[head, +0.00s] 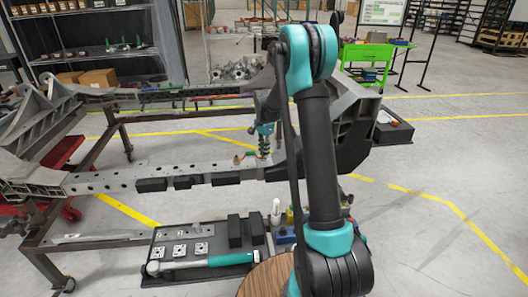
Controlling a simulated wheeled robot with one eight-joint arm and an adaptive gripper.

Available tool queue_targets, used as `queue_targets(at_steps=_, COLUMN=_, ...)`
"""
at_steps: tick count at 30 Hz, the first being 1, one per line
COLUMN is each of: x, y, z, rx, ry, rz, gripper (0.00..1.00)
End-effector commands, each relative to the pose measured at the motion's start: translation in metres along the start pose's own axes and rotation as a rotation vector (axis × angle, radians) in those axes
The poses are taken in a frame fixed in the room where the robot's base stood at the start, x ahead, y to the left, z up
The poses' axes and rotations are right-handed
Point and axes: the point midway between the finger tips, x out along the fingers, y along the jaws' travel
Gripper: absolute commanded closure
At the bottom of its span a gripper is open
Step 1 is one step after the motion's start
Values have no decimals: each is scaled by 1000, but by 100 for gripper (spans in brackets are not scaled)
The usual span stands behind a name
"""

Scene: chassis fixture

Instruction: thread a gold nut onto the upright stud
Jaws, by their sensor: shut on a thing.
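My gripper (264,152) is small in the head view, pointing down at the top of the near chassis rail (120,178), towards the rail's right end. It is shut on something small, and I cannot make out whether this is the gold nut. The upright stud cannot be told apart at this size. A small greenish and gold item (242,158) shows on the rail just left of the gripper. I cannot tell whether the fingertips touch the rail.
A dark tray (150,281) below the rail holds square metal plates (180,250), a teal-handled wrench (205,263) and black blocks (235,231). A large curved bracket (352,130) stands right of my arm. A green cart (368,55) is behind.

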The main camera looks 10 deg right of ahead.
Motion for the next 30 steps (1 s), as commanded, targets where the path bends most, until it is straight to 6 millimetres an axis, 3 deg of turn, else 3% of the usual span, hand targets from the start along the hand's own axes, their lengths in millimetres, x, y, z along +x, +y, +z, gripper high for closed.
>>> queue_targets(at_steps=12, x=2, y=0, z=0, rx=499, ry=0, rz=0, gripper=100)
queue_targets(at_steps=17, x=2, y=0, z=0, rx=549, ry=0, rz=0, gripper=100)
queue_targets(at_steps=24, x=2, y=0, z=0, rx=748, ry=0, rz=0, gripper=100)
queue_targets(at_steps=30, x=2, y=0, z=0, rx=770, ry=0, rz=0, gripper=100)
